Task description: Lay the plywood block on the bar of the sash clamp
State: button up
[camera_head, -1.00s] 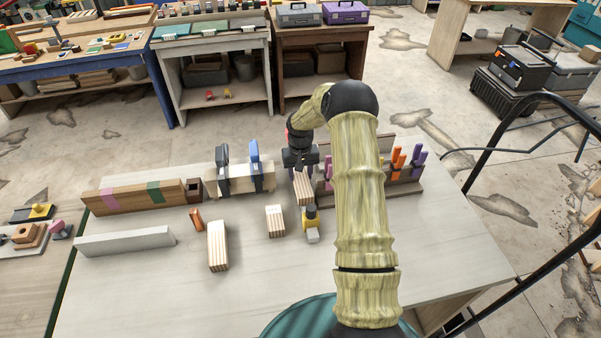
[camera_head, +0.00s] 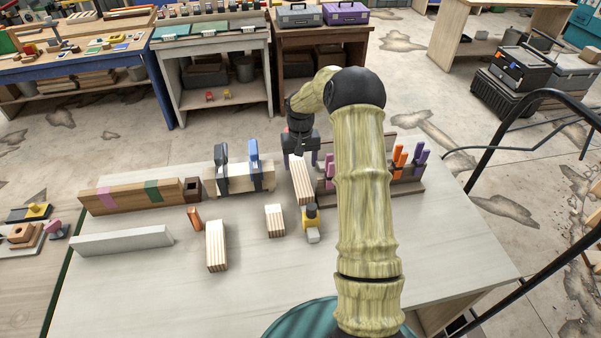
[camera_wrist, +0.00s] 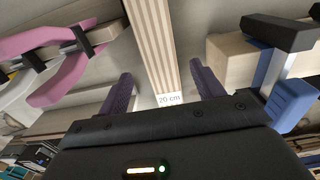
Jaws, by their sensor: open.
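Several striped plywood blocks are in view. The longest one in front of my gripper (camera_head: 300,150) lies on the table, a plywood block (camera_head: 302,182). In the wrist view this plywood block (camera_wrist: 152,45) has a "20 cm" label at its near end. That end lies between my two open fingers (camera_wrist: 163,88), with gaps on both sides. A pale wooden bar with black jaws and a blue handle (camera_head: 240,178) stands to its left. It looks like the sash clamp, but I cannot be sure. The blue handle (camera_wrist: 292,103) shows at right in the wrist view.
Two shorter plywood blocks (camera_head: 216,246) (camera_head: 275,221), a yellow-and-black tool (camera_head: 312,224) and an orange piece (camera_head: 194,218) stand on the table. A rack with purple and orange clamps (camera_head: 400,172) is to the right, partly behind my arm. The front of the table is clear.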

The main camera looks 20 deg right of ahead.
aim_at(301, 174)
notch_tip(301, 174, up, 7)
jog(key=b, duration=0.1)
jog(key=shift+b, duration=0.35)
jog(key=s+a+r+t, duration=0.1)
jog(key=s+a, duration=0.3)
jog(key=s, duration=0.5)
jog(key=s+a+r+n, duration=0.1)
jog(key=s+a, duration=0.3)
jog(key=s, duration=0.5)
jog(key=s+a+r+n+t, duration=0.1)
jog(key=s+a, duration=0.3)
jog(key=s, duration=0.6)
jog(key=shift+a+t, duration=0.3)
jog(key=shift+a, duration=0.05)
jog(key=shift+r, duration=0.1)
